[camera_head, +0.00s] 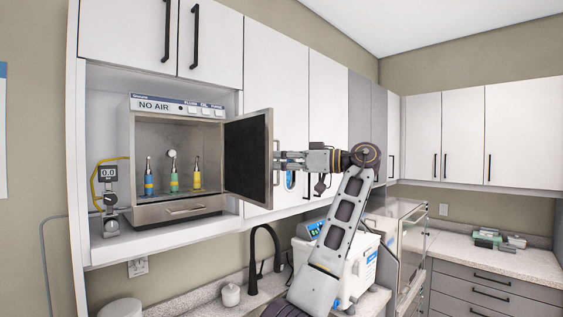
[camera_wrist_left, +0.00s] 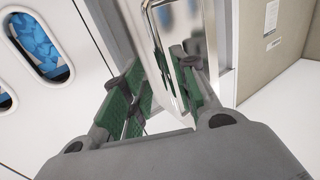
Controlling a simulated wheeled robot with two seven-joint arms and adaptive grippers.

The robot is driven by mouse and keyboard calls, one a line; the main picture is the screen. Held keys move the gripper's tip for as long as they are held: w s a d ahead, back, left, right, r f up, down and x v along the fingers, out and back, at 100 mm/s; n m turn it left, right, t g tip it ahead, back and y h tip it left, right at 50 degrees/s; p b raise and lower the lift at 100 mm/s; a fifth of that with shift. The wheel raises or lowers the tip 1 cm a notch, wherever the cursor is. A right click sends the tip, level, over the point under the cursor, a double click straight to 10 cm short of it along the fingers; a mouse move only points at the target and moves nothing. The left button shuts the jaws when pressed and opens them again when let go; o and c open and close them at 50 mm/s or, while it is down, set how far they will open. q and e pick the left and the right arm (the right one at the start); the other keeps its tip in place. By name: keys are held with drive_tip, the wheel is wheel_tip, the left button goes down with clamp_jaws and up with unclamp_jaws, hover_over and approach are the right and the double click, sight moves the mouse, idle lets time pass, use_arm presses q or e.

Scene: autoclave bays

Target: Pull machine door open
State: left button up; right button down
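The machine (camera_head: 127,165) is a metal box in the wall cabinet, under a "NO AIR" panel. Its door (camera_head: 248,155) stands swung wide open to the right, with its dark inner face showing. My left gripper (camera_head: 284,160) is at the outer side of the door, near its free edge. In the left wrist view the green-padded fingers (camera_wrist_left: 160,86) are apart. A shiny metal bar, seemingly the door handle (camera_wrist_left: 157,28), runs down between or just behind them. Contact with it cannot be told. My right gripper is not in view.
Several coloured-base handpieces (camera_head: 173,180) stand inside the machine, above a drawer (camera_head: 180,209). A gauge (camera_head: 109,174) stands to the left. White cabinets (camera_head: 327,98) are close behind the door. A black tap (camera_head: 264,250) and a white appliance (camera_head: 356,262) are below.

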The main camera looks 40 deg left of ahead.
use_arm(q)
drive_tip(key=v, duration=1.2)
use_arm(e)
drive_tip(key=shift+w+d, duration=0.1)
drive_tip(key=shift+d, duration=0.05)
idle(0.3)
use_arm(q)
drive_tip(key=shift+d, duration=0.15)
idle(0.5)
